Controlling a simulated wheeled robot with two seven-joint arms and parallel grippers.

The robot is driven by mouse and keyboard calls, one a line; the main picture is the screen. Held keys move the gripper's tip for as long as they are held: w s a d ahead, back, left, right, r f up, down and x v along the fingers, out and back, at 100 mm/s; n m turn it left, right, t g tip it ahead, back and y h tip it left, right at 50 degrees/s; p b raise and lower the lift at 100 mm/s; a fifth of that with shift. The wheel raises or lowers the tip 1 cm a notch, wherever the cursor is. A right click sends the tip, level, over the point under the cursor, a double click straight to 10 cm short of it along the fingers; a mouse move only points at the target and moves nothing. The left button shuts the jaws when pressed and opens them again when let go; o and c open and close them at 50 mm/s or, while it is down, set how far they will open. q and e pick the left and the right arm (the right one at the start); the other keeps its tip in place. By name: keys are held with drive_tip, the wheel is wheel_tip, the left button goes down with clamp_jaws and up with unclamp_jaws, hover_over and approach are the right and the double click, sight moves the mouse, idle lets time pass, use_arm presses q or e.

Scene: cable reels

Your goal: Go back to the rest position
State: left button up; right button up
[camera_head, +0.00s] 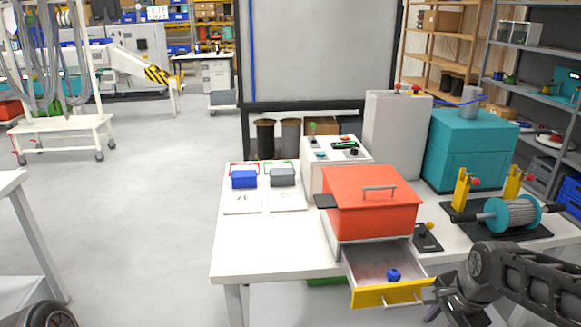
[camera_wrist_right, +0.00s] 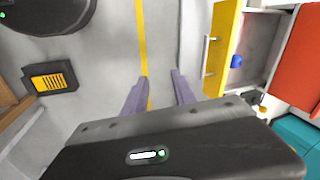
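My right gripper (camera_wrist_right: 160,88) shows in the right wrist view with two grey fingers apart and nothing between them. In the head view my right arm comes in from the lower right, and its gripper is beside the right end of the yellow-fronted drawer (camera_head: 390,293). That drawer is pulled out below the red box (camera_head: 370,200), and a blue knob-like piece (camera_head: 393,275) lies inside it. The drawer front also shows in the right wrist view (camera_wrist_right: 221,50), apart from the fingers. My left gripper is not in view; only a dark round part of mine shows at lower left.
The white table (camera_head: 236,255) carries a blue bin (camera_head: 244,179), a grey bin (camera_head: 283,177), a control box (camera_head: 335,160), a teal machine (camera_head: 468,150) and a teal cable reel (camera_head: 512,214) on a stand. The open drawer juts past the table's front edge.

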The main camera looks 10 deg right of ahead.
drive_tip(key=w+a+f+n+t, duration=0.3)
drive_tip(key=w+a+f+n, duration=0.1)
drive_tip(key=w+a+n, duration=0.2)
drive_tip(key=a+f+n+y, duration=0.2)
drive_tip(key=a+f+n, duration=0.3)
drive_tip(key=a+f, duration=0.55)
drive_tip(key=s+a+f+n+g+y, duration=0.1)
drive_tip(key=s+a+f+g, duration=0.2)
drive_tip(key=s+a+f, duration=0.3)
drive_tip(key=s+a+f+n+g+y, duration=0.1)
drive_tip(key=s+a+f, duration=0.5)
drive_tip(key=s+f, duration=0.7)
drive_tip(key=shift+s+a+n+g, duration=0.4)
drive_tip(key=shift+s+n+g, duration=0.2)
drive_tip(key=shift+s+g, duration=0.45)
